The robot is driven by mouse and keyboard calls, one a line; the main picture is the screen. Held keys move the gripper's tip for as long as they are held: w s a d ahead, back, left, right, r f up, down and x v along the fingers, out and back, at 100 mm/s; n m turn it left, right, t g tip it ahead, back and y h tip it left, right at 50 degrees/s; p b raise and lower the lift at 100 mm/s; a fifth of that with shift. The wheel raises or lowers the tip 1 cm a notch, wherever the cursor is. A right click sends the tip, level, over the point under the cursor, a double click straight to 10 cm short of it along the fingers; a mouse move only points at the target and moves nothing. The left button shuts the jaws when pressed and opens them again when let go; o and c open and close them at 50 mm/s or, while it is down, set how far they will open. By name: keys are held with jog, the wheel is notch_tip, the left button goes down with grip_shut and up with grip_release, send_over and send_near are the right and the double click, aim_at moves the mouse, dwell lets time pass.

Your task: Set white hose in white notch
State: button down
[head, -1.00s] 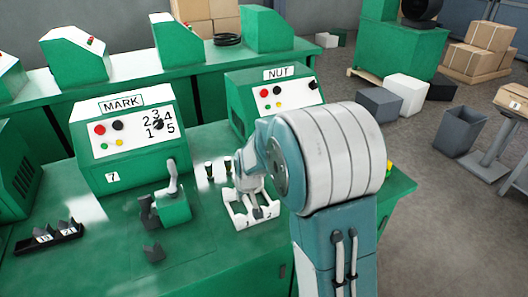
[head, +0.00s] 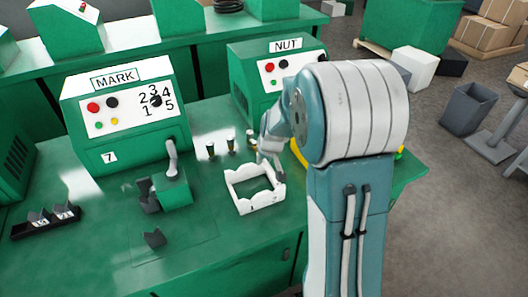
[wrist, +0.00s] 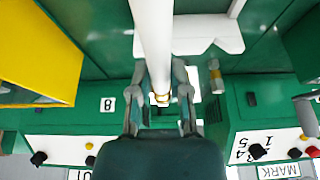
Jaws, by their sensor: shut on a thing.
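A white hose (wrist: 153,35) with a brass-coloured end runs down the middle of the wrist view. My gripper (wrist: 160,92) is shut on it near that end. In the head view my gripper (head: 270,146) is above the bench, just behind the white notched frame; my arm partly hides it, and I cannot make out the hose there.
A green crimper marked MARK (head: 120,120) and one marked NUT (head: 262,95) stand at the back. A green clamp (head: 174,188) is left of the frame. A yellow object (wrist: 40,50) is close by in the wrist view.

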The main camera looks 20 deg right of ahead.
jog(key=shift+f, duration=2.75)
jog(key=c, duration=0.5)
grip_release()
jog(key=v, duration=1.2)
